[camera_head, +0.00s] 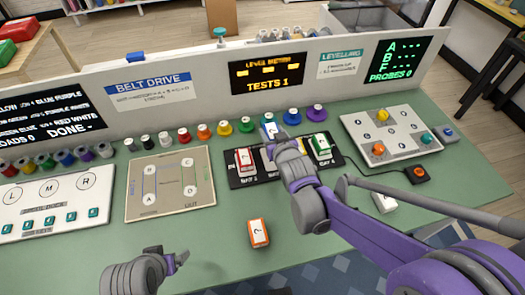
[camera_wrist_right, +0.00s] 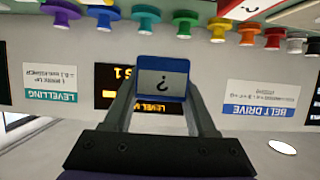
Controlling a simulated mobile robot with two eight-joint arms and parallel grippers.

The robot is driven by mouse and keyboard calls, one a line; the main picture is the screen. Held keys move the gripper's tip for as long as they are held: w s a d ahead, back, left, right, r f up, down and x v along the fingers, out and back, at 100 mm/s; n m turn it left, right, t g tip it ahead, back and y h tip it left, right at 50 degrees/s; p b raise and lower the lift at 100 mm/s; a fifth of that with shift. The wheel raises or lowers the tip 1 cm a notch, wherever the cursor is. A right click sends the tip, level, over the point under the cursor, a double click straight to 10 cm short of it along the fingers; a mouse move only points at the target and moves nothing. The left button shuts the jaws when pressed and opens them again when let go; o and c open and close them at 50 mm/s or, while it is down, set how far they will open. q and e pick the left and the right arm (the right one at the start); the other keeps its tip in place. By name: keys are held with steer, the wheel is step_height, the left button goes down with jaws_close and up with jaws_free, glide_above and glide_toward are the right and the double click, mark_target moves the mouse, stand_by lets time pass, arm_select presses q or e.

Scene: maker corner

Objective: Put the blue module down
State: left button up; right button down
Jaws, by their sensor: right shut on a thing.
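My right gripper (camera_head: 271,131) is shut on the blue module (camera_head: 270,122). In the right wrist view the blue module (camera_wrist_right: 162,78) sits between the two fingers, its white face with a question mark showing upside down. In the head view the gripper is over the back edge of a black tray (camera_head: 237,182); the gap below the module is hard to judge. A red module (camera_head: 245,160) stands in the tray's left part and a green module (camera_head: 321,148) in its right part. The middle is mostly hidden by my arm. My left gripper (camera_head: 182,258) is at the lower left, its fingers unclear.
An orange module (camera_head: 258,232) lies on the green table (camera_head: 215,235) in front of the tray. A white module (camera_head: 384,203) lies to the right. Boards flank the tray: a beige one (camera_head: 168,208) and a grey one (camera_head: 370,128). Several colored spools (camera_head: 246,125) line the back wall.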

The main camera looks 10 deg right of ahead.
arm_select(q)
step_height(320, 180, down, 2)
steer(key=shift+f+b, duration=0.25)
steer(key=shift+b, duration=1)
arm_select(e)
step_height(320, 180, down, 10)
arm_select(q)
steer(key=shift+s+f, duration=0.1)
steer(key=shift+f, duration=0.05)
arm_select(e)
steer(key=shift+f, duration=0.1)
steer(key=shift+c, duration=1)
jaws_free()
